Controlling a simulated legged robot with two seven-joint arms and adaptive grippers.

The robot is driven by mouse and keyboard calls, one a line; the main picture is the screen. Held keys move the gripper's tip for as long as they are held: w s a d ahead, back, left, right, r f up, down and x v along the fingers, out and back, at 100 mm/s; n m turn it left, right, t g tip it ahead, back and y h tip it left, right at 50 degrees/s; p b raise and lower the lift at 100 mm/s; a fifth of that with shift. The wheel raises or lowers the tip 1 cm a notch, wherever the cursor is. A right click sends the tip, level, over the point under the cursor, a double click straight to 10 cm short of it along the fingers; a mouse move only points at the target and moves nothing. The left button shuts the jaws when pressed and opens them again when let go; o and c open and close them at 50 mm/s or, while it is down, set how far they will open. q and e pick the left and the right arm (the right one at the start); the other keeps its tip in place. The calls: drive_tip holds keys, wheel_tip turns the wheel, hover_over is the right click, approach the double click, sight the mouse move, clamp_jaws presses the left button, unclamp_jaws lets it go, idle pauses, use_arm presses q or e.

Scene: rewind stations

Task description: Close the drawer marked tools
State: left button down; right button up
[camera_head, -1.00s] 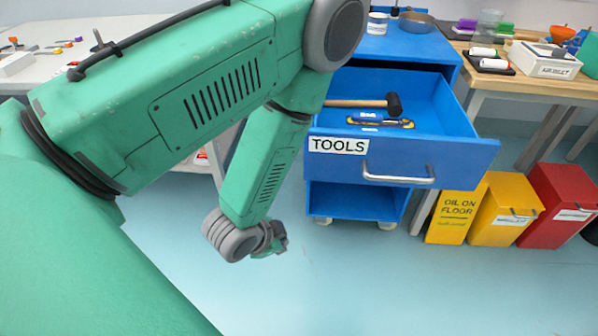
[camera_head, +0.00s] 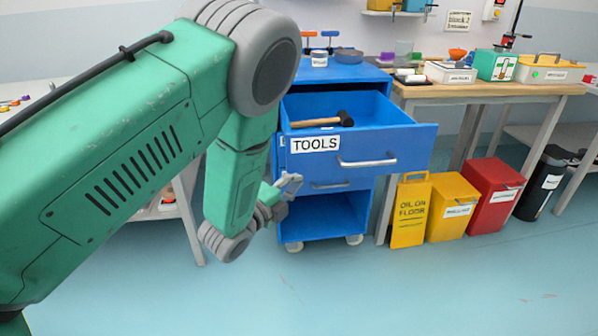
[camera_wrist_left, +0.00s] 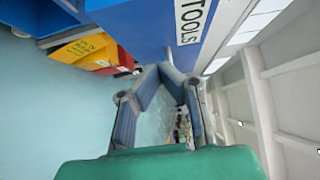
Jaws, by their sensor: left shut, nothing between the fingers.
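The blue drawer (camera_head: 405,146) marked TOOLS is pulled out of the blue cabinet (camera_head: 340,74). Its white label (camera_head: 315,144) is at the left of the front and its silver handle (camera_head: 367,162) at the right. A hammer (camera_head: 325,121) with a black head lies inside. My left gripper (camera_head: 292,184) is shut and empty, below and left of the drawer front in the head view. In the left wrist view the gripper (camera_wrist_left: 160,70) has its fingertips together, close to the blue front with the TOOLS label (camera_wrist_left: 190,18). My right gripper is not in view.
A second, shut drawer (camera_head: 330,185) and an open lower shelf are under the drawer. A yellow floor sign (camera_head: 410,212), a yellow bin (camera_head: 452,208) and a red bin (camera_head: 492,195) stand to the right. The floor in front is clear.

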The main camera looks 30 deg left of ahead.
sight(306, 162)
use_arm(q)
drive_tip(key=w, duration=0.2)
drive_tip(key=w+a+b, duration=0.1)
drive_tip(key=w, duration=0.2)
drive_tip(key=shift+w+a+f, duration=0.1)
drive_tip(key=shift+w+a, duration=0.05)
drive_tip(key=shift+w, duration=0.1)
drive_tip(key=shift+w+a, duration=0.25)
drive_tip(key=shift+w, duration=0.15)
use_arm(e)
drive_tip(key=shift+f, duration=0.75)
